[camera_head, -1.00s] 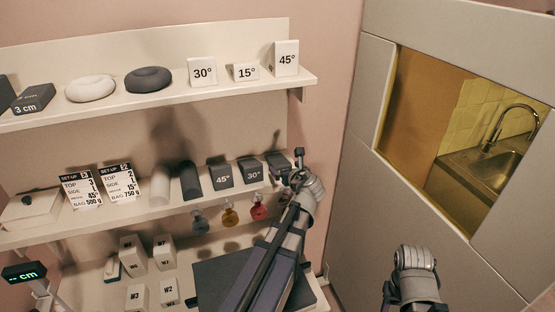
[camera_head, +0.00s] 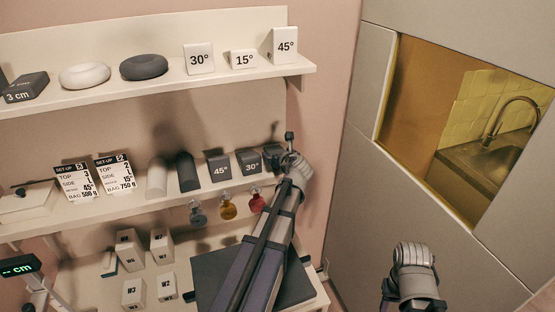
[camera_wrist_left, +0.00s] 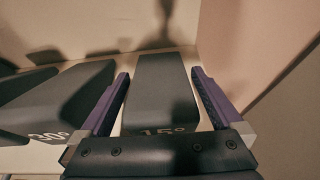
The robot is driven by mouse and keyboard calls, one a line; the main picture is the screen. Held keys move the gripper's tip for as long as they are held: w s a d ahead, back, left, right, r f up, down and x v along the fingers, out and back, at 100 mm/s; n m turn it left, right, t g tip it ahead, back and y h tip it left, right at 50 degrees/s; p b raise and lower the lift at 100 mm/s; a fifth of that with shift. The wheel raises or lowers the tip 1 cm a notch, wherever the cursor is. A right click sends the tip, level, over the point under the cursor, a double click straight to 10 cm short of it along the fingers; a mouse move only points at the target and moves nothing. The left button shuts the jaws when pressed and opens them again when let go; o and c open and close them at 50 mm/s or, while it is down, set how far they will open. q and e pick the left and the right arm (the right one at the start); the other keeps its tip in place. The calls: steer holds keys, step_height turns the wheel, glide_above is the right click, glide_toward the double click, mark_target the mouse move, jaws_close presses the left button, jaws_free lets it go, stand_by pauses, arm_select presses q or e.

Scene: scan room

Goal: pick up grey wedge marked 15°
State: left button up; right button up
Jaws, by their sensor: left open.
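The dark grey wedge marked 15° (camera_wrist_left: 158,88) lies on the middle shelf. In the left wrist view it sits between the two purple fingers of my left gripper (camera_wrist_left: 160,100). The fingers are open, one on each side, with a gap on either side of the wedge. Its printed label is partly hidden by the gripper body. In the head view my left gripper (camera_head: 286,158) is at the right end of the middle shelf and mostly covers the wedge. My right arm's wrist shows at lower right; its fingers are not visible.
The grey 30° wedge (camera_head: 248,162) is close on the left, also in the wrist view (camera_wrist_left: 60,100); the 45° wedge (camera_head: 219,170) is beyond. White wedges (camera_head: 243,60) stand on the upper shelf (camera_head: 180,95). Coloured weights (camera_head: 228,208) hang below. A wall is close on the right.

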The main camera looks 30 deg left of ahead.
arm_select(q)
steer(key=shift+c, duration=0.2)
steer(key=c, duration=1.1)
steer(key=shift+r, duration=0.15)
step_height(320, 180, up, 10)
steer(key=p, duration=1)
